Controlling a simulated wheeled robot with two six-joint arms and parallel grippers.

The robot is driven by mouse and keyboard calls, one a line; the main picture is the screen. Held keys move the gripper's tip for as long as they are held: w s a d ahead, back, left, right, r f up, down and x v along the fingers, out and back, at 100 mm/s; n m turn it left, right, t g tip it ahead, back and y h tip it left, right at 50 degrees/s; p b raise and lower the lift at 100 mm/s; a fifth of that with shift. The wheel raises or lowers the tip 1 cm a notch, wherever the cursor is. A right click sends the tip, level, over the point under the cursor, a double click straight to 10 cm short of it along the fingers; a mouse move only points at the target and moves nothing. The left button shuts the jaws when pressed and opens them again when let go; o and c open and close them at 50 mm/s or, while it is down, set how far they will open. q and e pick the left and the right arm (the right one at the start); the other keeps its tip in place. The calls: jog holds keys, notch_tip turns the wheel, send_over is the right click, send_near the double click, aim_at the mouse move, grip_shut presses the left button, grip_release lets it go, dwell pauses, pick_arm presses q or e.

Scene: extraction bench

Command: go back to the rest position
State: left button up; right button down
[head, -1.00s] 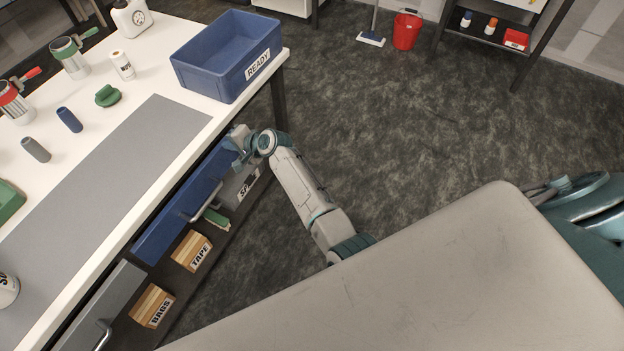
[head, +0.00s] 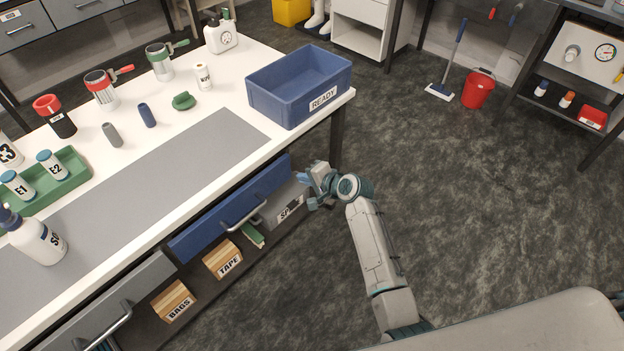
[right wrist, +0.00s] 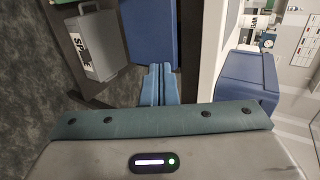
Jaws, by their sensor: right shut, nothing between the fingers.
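My right gripper (head: 318,183) is beside the bench's right end in the head view, near the blue drawer front (head: 232,208) and the grey case marked SP (head: 290,208). In the right wrist view its blue fingers (right wrist: 160,84) are together with nothing between them. The grey case (right wrist: 93,45) lies to the left of the fingers there and the blue drawer front (right wrist: 150,30) is just beyond them. My right arm reaches up from the bottom of the head view.
The white bench (head: 190,130) carries a blue READY bin (head: 300,88), a grey mat (head: 160,180), a green tray (head: 70,183), bottles and mugs. TAPE (head: 222,259) and BAGS (head: 173,301) boxes sit on the shelf below. Open floor lies right, with a red bucket (head: 478,90).

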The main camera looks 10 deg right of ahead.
jog(key=s+d+f+n+g+h, duration=0.15)
jog(key=s+d+f, duration=0.25)
jog(key=s+f, duration=0.45)
jog(key=s+d+f+n+g+h, duration=0.1)
jog(key=s+d+f+h, duration=0.15)
jog(key=s+f, duration=0.6)
jog(key=s+d+f+n+g+h, duration=0.15)
jog(key=s+d+f, duration=0.25)
jog(key=f, duration=0.9)
jog(key=s+d+f+n+g, duration=0.1)
jog(key=s+f, duration=0.4)
jog(key=s, duration=0.6)
jog(key=s+d+f+n+g+h, duration=0.1)
jog(key=s+d+f, duration=0.4)
jog(key=s, duration=0.7)
jog(key=s+d+f+n+g+h, duration=0.1)
jog(key=s+d+f+n, duration=0.3)
jog(key=s, duration=0.8)
jog(key=shift+s+f+n+g, duration=0.2)
jog(key=shift+f+n+g, duration=0.4)
jog(key=shift+g, duration=0.1)
